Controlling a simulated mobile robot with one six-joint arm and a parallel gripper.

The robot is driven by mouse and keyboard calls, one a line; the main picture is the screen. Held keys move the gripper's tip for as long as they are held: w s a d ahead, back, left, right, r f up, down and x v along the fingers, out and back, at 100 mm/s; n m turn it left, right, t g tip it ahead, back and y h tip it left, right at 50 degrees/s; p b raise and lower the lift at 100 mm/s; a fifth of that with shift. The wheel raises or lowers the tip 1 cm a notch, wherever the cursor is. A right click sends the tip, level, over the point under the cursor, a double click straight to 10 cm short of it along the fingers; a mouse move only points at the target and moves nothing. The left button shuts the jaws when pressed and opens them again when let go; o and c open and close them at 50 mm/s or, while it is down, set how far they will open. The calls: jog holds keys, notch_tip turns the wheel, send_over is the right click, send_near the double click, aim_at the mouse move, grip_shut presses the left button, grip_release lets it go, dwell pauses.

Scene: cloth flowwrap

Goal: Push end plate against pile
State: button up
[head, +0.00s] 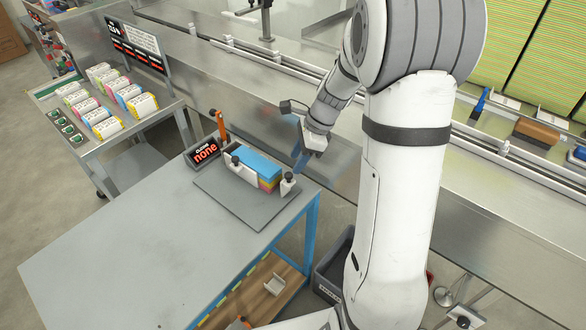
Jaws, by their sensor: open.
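A pile (258,165) of flat cloth packs, blue on top with yellow and pink below, lies in a white holder on a grey base plate (235,205). A small white end plate (288,185) with a dark knob stands at the pile's right end. I cannot tell whether it touches the pile. My gripper (299,162) is just above and behind the end plate. Its jaws are open, with a blue finger showing, and it does not visibly hold anything. Contact between finger and end plate cannot be made out.
A steel conveyor (230,75) runs behind the table (120,245). A cart (150,120) with coloured packs is at left. The table's front left is clear.

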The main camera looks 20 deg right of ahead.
aim_at(289, 174)
jog(key=x, duration=0.5)
